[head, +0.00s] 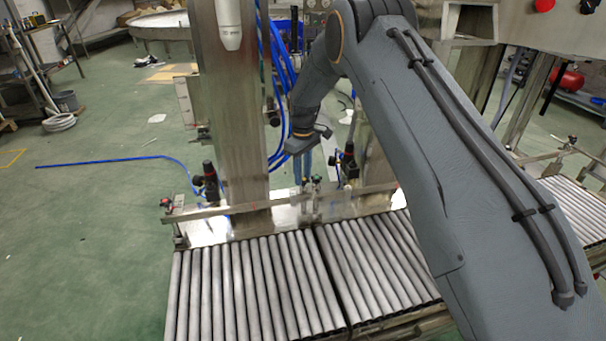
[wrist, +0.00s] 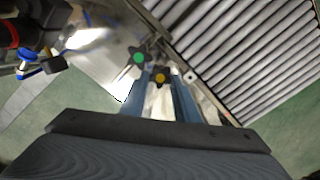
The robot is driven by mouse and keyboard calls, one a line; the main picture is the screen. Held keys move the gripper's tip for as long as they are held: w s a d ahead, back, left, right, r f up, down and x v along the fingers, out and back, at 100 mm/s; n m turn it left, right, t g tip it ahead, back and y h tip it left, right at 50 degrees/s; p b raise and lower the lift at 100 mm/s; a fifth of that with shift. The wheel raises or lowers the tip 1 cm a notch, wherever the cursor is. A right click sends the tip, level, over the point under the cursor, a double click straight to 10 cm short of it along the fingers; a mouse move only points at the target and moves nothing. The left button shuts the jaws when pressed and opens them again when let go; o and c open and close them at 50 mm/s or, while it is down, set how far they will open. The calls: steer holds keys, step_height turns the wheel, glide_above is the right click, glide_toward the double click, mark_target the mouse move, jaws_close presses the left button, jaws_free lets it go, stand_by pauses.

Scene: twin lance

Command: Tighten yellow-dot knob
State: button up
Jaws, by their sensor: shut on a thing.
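The yellow-dot knob (wrist: 160,77) is a dark, lobed knob with a yellow-orange centre. In the wrist view it sits between the tips of my gripper's two blue fingers (wrist: 160,80), which are shut on it. A similar dark knob with a green dot (wrist: 138,58) is just up and left of it, close to the left fingertip. In the head view my gripper (head: 302,181) points down at the metal rail behind the rollers. The knobs there are too small to tell apart, and the yellow dot cannot be made out.
A roller conveyor (head: 255,290) lies in front of the rail, and its rollers fill the wrist view's upper right. A metal column (head: 228,100) stands left of my arm. Blue hoses (head: 280,45) hang behind.

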steer(key=o, duration=1)
steer(key=shift+o, duration=0.2)
step_height(320, 180, up, 8)
steer(key=shift+f, duration=0.1)
